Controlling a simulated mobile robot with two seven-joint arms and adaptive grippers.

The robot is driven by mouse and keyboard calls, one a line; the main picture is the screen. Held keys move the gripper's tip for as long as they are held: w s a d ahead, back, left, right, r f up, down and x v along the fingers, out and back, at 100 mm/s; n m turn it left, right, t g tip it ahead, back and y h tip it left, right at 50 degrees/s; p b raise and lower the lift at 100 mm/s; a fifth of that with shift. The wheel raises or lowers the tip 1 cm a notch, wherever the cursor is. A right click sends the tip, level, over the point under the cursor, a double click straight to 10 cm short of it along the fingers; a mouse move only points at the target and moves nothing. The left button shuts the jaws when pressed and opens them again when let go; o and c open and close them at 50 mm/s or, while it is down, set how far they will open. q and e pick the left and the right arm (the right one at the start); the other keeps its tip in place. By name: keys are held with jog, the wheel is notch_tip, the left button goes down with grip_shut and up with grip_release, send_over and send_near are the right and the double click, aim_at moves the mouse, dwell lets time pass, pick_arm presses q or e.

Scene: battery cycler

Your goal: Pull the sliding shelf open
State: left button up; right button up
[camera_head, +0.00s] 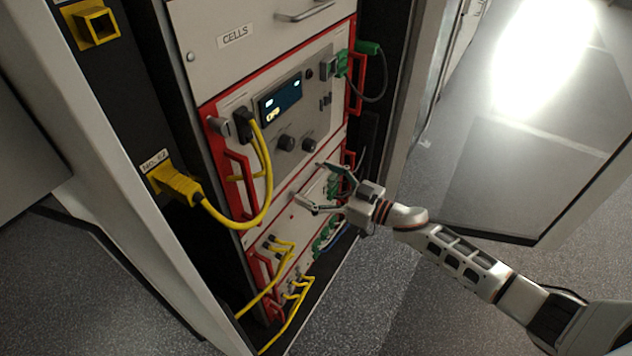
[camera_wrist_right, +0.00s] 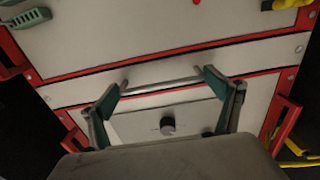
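The sliding shelf shows as a narrow pale front strip (camera_wrist_right: 255,58) between two rack units in the right wrist view. A thin metal bar handle (camera_wrist_right: 160,84) runs along it. My right gripper (camera_wrist_right: 163,80) is open, its green-padded fingertips spread near the two ends of the handle. I cannot tell whether they touch it. In the head view, my right gripper (camera_head: 310,183) reaches in from the right before the strip (camera_head: 284,201) and hides part of it. The shelf front looks flush with the rack. My left gripper is not in view.
An instrument panel with a small display (camera_head: 281,100) and red side handles sits above the shelf. Yellow cables (camera_head: 266,190) hang at the left, and green connectors (camera_head: 332,187) sit by my gripper. An open cabinet door (camera_head: 545,165) stands at the right. Floor is clear before the rack.

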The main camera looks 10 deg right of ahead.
jog(key=shift+c, duration=1.1)
jog(key=shift+s+d, duration=0.15)
pick_arm(q)
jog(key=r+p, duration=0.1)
jog(key=p, duration=0.2)
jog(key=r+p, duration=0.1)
jog(key=p, duration=0.1)
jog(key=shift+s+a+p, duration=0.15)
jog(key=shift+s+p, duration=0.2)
jog(key=shift+p, duration=0.05)
pick_arm(e)
jog(key=v, duration=2.9)
jog(key=shift+r, duration=0.15)
